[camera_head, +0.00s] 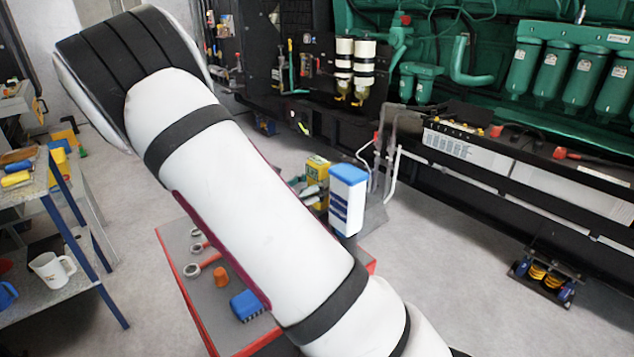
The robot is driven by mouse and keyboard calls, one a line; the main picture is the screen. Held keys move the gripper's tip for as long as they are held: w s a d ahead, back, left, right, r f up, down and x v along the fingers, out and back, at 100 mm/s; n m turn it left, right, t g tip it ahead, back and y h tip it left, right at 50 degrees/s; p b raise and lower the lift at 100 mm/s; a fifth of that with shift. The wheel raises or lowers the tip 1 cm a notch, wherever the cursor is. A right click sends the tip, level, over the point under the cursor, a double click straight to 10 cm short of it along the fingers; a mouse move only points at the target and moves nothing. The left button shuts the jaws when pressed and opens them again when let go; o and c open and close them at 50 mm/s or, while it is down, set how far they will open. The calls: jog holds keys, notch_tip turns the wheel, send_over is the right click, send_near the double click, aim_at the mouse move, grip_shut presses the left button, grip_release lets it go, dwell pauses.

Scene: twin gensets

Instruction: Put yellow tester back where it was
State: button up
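I cannot make out the yellow tester for certain. A yellow box with a green label (317,172) stands at the back of the red-edged cart, partly hidden behind my arm. A yellow roll-shaped item (16,180) lies on the shelf at the far left, and a yellow item (60,146) is behind that shelf's post. My arm crosses the picture from lower right to upper left. My gripper is not in view, so what it holds does not show.
The red-edged cart (207,320) carries wrenches (208,266), an orange cap (220,276), a blue block (246,305) and a blue-white container (347,198). The left shelf (70,307) holds a white mug (52,270). A green genset (470,60) stands behind; floor at right is mostly clear.

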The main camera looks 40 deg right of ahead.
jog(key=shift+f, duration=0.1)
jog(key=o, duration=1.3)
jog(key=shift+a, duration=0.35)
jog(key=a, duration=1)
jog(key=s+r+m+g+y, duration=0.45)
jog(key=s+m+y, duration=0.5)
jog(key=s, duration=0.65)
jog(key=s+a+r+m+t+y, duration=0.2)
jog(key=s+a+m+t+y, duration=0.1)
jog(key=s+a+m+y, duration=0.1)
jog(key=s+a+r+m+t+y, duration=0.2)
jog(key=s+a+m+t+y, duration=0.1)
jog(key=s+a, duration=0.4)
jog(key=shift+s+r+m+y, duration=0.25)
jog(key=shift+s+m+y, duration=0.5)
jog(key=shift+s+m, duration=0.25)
